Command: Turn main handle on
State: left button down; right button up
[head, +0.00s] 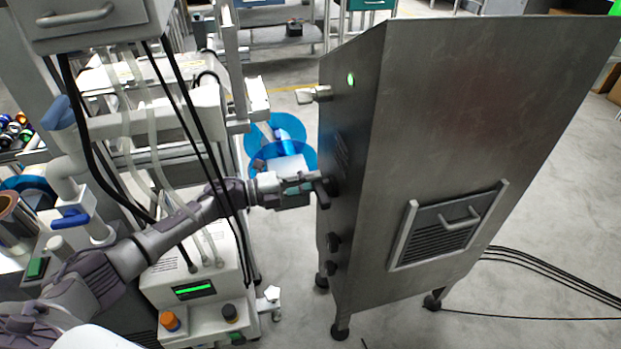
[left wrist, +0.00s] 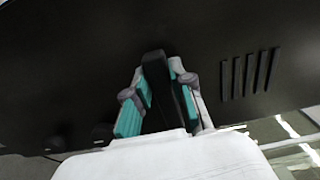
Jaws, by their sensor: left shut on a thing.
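A tall grey metal cabinet (head: 470,110) stands at the right of the head view. Its left side carries a dark main handle (head: 326,188), which points out towards my left gripper (head: 300,184). In the left wrist view the black handle (left wrist: 156,78) stands between the two teal-padded fingers of my left gripper (left wrist: 158,98), which are shut on it. A green light (head: 351,79) glows near the top of that side. My right gripper is not in view.
Dark knobs (head: 333,241) sit lower on the cabinet side. A white machine with a green display (head: 194,290) and hanging hoses stands close below my left arm. Blue reels (head: 262,138) lie behind the gripper. Black cables (head: 550,268) run over the floor at right.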

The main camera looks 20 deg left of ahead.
pick_arm(q)
jog(key=shift+s+d+f, duration=0.2)
jog(key=shift+s+f, duration=0.05)
jog(key=shift+f, duration=0.1)
jog(key=c, duration=1.1)
grip_release()
jog(key=shift+c, duration=0.2)
jog(key=shift+o, duration=0.7)
jog(key=shift+r, duration=0.25)
jog(key=shift+w+a, duration=0.1)
jog(key=v, duration=1.2)
